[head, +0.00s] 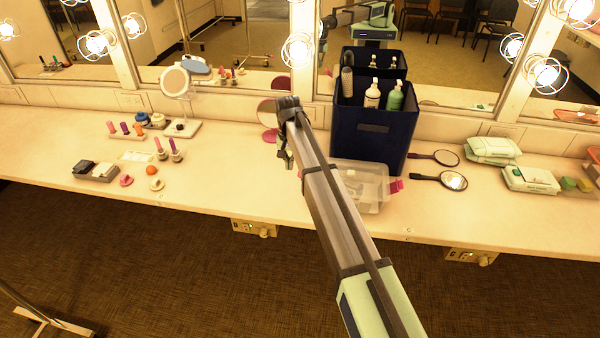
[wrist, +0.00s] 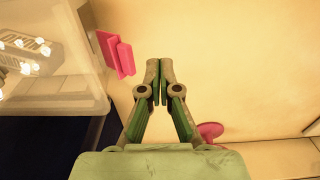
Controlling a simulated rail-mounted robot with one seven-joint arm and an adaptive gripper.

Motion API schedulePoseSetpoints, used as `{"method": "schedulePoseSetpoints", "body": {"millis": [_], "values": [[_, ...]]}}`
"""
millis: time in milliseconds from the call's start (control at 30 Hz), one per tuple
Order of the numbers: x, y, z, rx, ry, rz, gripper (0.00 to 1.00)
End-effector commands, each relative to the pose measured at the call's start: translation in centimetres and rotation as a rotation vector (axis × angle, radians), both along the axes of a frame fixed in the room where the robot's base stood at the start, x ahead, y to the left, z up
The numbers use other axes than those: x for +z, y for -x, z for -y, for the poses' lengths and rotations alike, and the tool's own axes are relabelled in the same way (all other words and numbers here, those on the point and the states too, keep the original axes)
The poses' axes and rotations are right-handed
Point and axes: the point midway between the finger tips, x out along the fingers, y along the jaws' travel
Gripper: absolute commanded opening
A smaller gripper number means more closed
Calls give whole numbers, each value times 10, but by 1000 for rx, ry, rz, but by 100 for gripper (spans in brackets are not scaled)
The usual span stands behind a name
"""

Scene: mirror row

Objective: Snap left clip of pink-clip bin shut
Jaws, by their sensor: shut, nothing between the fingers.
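The pink-clip bin (head: 360,178) is a clear plastic box on the counter, just in front of a dark blue caddy.
The dark blue caddy (head: 365,135) with bottles stands behind the bin. A pink round mirror (head: 268,113) stands left of my gripper by the wall. Hand mirrors (head: 452,180) and wipe packs (head: 530,180) lie at right. The counter (head: 225,175) left of my gripper is clear.

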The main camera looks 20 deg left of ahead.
Motion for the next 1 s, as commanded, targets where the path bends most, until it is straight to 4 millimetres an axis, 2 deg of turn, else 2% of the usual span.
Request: {"method": "schedulePoseSetpoints", "body": {"millis": [367, 1000], "values": [[-2, 0, 0, 0, 0, 0, 0], [-24, 0, 0, 0, 0, -1, 0]]}}
